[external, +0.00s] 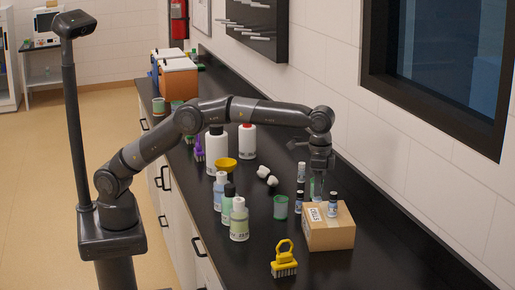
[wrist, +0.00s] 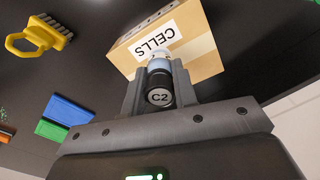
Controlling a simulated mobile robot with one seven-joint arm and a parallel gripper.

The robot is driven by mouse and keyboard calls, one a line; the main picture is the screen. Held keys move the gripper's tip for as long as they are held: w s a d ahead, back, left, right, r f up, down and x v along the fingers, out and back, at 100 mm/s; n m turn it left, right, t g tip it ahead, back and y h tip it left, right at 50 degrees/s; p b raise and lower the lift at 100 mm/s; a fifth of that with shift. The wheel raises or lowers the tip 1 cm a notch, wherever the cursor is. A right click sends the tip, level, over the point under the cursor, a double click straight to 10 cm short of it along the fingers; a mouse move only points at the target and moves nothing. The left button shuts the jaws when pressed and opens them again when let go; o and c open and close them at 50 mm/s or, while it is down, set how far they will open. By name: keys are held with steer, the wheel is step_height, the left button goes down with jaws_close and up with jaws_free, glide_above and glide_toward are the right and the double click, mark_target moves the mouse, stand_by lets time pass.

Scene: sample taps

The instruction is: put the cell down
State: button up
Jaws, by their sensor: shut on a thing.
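The cell is a small vial with a black cap marked C2 (wrist: 159,92) and a pale blue-white body. In the wrist view it stands between the two fingers of my gripper (wrist: 160,88), which is shut on it. In the external view my gripper (external: 319,186) points down just above and behind a cardboard box (external: 330,236) with a white CELLS label. The box (wrist: 203,55) also shows just beyond the vial in the wrist view. I cannot tell whether the vial touches the box. Its lower end is hidden.
Dark-capped vials (external: 299,203) stand close to the box. Several bottles (external: 239,219) stand further left. The black counter is clear at front right.

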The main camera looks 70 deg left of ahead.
steer(key=shift+f, duration=2)
steer(key=shift+f, duration=0.1)
steer(key=o, duration=1)
step_height(320, 180, up, 11)
steer(key=shift+w+r, duration=0.1)
steer(key=shift+r, duration=0.45)
steer(key=shift+a+r, duration=0.1)
